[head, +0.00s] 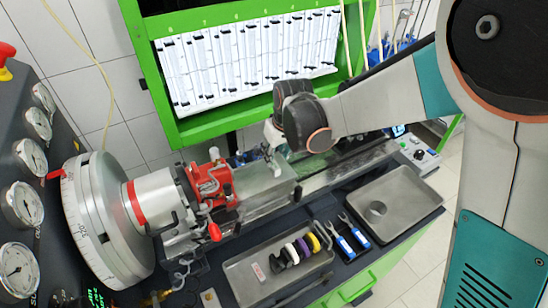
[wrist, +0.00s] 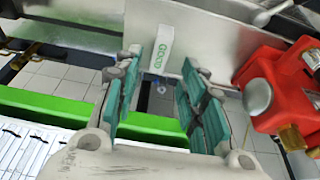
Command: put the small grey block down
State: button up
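The small grey block (wrist: 162,48) shows in the wrist view as a pale upright piece with green lettering on its side. It is against or in front of a grey metal surface (wrist: 215,35), beyond my fingertips. My gripper (wrist: 162,62) has teal-padded fingers spread apart, one on each side of the block in the picture. A gap shows between each finger and the block, so it does not look gripped.
A red clamp-like fitting (head: 212,183) stands left of my gripper, also close on the right in the wrist view (wrist: 285,90). In front are a tray (head: 247,279) with several coloured rings, blue-handled tools (head: 350,238) and a tray with a round piece (head: 425,200). A green frame (head: 160,90) rises behind.

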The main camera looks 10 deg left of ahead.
jog(key=v, duration=0.6)
jog(key=shift+r+p, duration=0.25)
jog(key=shift+p, duration=0.05)
